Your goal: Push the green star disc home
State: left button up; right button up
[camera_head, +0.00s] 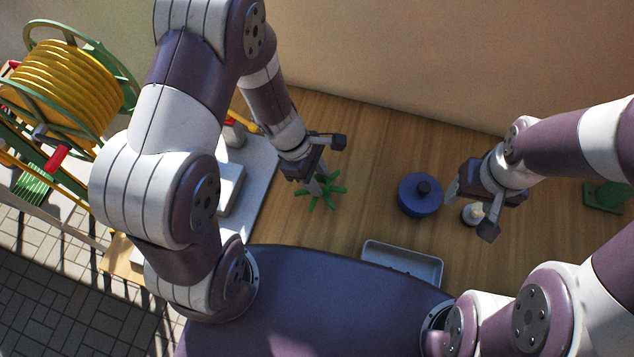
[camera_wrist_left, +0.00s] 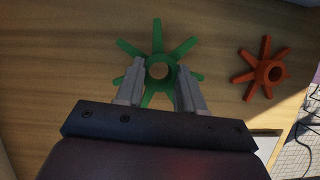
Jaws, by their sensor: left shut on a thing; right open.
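The green star disc (camera_head: 333,190) lies over the wooden table in the head view, with several thin arms around a central hub. It also shows in the left wrist view (camera_wrist_left: 158,45), with its round hub between the fingers. My left gripper (camera_head: 318,184) points down at the disc and is shut on its hub. Whether the disc touches the table cannot be told.
An orange star (camera_wrist_left: 264,68) lies to the right of the green one in the left wrist view. A pale tray (camera_head: 402,262) lies near the front edge. A green thing (camera_head: 604,195) is far right. A yellow reel (camera_head: 62,88) stands left.

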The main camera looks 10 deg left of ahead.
pick_arm(q)
notch_tip(320, 180, down, 3)
jog(key=shift+d+f, duration=0.1)
jog(key=shift+f, duration=0.1)
jog(key=shift+f+b, duration=0.25)
jog(key=shift+b, duration=0.05)
jog(key=o, duration=1.1)
jog(key=shift+c, duration=0.2)
jog(key=shift+r, duration=0.1)
